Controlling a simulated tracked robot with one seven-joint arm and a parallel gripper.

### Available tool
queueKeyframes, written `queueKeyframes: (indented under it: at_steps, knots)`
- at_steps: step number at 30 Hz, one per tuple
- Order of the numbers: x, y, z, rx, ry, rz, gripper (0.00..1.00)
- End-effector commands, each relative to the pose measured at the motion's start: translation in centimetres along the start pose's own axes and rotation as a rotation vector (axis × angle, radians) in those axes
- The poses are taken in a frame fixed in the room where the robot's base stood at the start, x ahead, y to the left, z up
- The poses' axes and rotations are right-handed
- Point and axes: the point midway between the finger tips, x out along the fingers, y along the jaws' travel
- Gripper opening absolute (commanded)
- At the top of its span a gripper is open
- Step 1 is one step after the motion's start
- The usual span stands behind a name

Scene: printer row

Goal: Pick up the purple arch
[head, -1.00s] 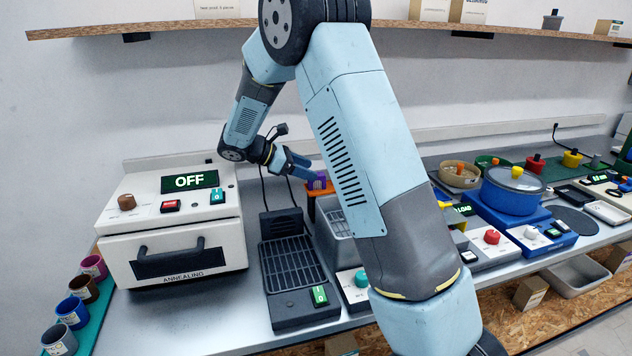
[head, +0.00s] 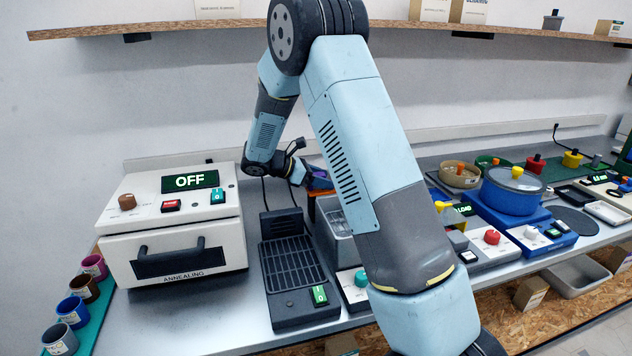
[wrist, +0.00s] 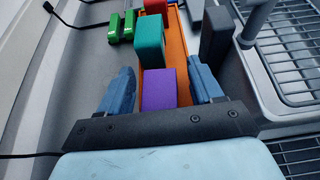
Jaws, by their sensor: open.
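The purple arch (wrist: 160,88) shows in the wrist view as a purple block at the near end of an orange tray (wrist: 178,38). My gripper (wrist: 162,80) is open, with one blue finger on each side of the purple block. Whether either finger touches it I cannot tell. The arch shape is not visible from this angle.
In the wrist view a teal block (wrist: 150,42) stands just beyond the purple one, with a red block (wrist: 155,6) farther along. Green blocks (wrist: 122,27) lie left of the tray. A wire basket (wrist: 290,45) and a dark upright piece (wrist: 216,35) are on the right.

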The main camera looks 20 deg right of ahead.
Motion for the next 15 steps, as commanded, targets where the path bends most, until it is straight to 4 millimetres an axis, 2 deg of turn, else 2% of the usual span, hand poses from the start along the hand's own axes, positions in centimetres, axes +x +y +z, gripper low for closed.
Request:
queueKeyframes:
  at_steps: [5,15]
  knots:
    - [0.07,0.0,0.01,0.0,0.0,-0.001,0.65]
    - [0.08,0.0,0.04,0.001,0.0,-0.001,0.33]
